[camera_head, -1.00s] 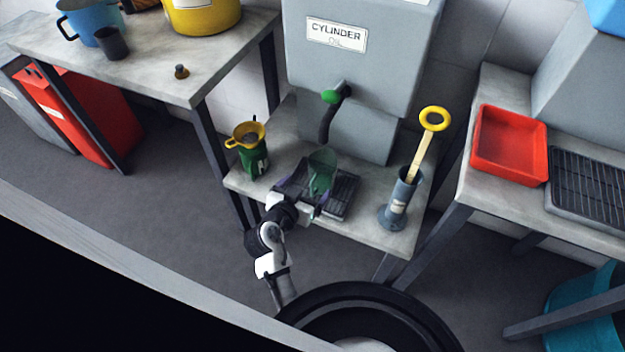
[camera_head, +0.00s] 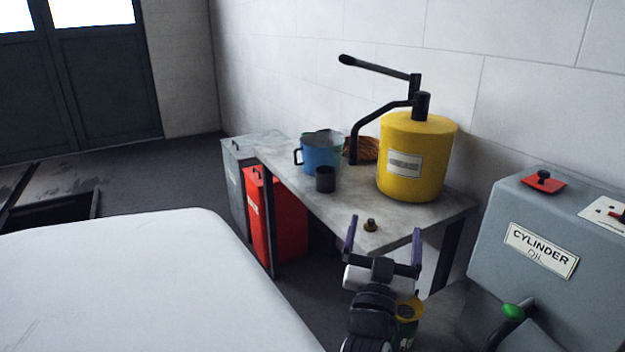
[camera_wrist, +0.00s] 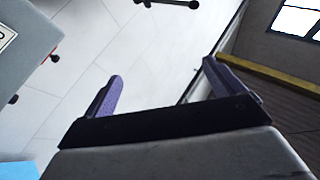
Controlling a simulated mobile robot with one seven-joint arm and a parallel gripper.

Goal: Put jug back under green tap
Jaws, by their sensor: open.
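The green tap handle (camera_head: 513,311) is on the front of the grey cylinder oil tank (camera_head: 490,262), at the lower right of the head view. My gripper (camera_head: 384,242) is raised left of the tank, in front of the grey table. Its two purple fingers point up, wide apart with nothing between them. In the wrist view my gripper (camera_wrist: 165,88) is also open and empty, with pale wall behind it.
A green-and-yellow can (camera_head: 408,315) is partly hidden behind my gripper. Red (camera_head: 275,220) and grey bins stand left.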

